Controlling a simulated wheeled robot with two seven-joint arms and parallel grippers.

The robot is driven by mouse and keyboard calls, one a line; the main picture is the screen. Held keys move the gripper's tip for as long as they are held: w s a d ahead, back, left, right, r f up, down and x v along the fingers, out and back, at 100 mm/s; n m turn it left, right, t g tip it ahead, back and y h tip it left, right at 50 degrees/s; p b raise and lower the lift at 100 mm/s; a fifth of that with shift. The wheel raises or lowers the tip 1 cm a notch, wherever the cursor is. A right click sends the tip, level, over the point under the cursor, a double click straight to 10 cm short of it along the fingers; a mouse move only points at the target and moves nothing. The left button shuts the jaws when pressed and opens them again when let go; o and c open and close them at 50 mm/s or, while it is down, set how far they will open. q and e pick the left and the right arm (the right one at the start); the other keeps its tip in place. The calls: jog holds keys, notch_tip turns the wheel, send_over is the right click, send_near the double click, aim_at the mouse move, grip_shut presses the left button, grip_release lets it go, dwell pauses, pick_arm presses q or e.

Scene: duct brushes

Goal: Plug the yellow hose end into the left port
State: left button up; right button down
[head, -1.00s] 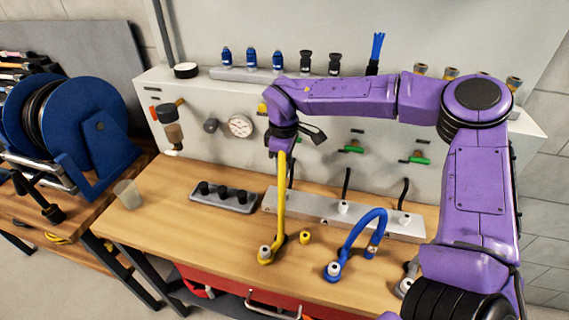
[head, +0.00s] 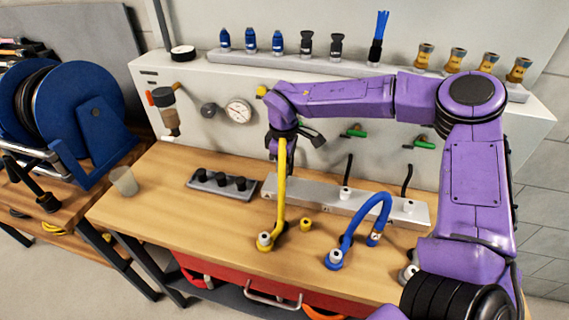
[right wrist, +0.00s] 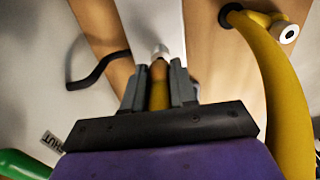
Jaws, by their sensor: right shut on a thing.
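My right gripper (head: 283,138) is shut on the yellow hose (head: 280,190) near its end. In the right wrist view the gripper (right wrist: 160,88) pinches the yellow hose end (right wrist: 158,72), and its pale tip (right wrist: 160,52) points away from the gripper over a light grey surface. The hose runs down to a fitting (head: 265,240) on the bench. The grey port block (head: 325,203) lies behind the hose. Its left port is hidden by the hose and gripper, and I cannot tell whether the tip touches it. My left gripper is not in view.
A blue hose (head: 362,218) arches in front of the block. A small yellow fitting (head: 305,224) stands near the yellow hose. The bench's front left (head: 190,220) is clear.

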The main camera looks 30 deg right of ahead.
jog(key=shift+s, duration=0.1)
dwell(1.1)
jog(key=shift+b, duration=0.35)
jog(key=shift+b, duration=0.45)
dwell(0.5)
jog(key=shift+f+b, duration=0.5)
jog(key=shift+b, duration=0.05)
jog(key=c, duration=0.8)
grip_release()
jog(key=shift+r, duration=0.1)
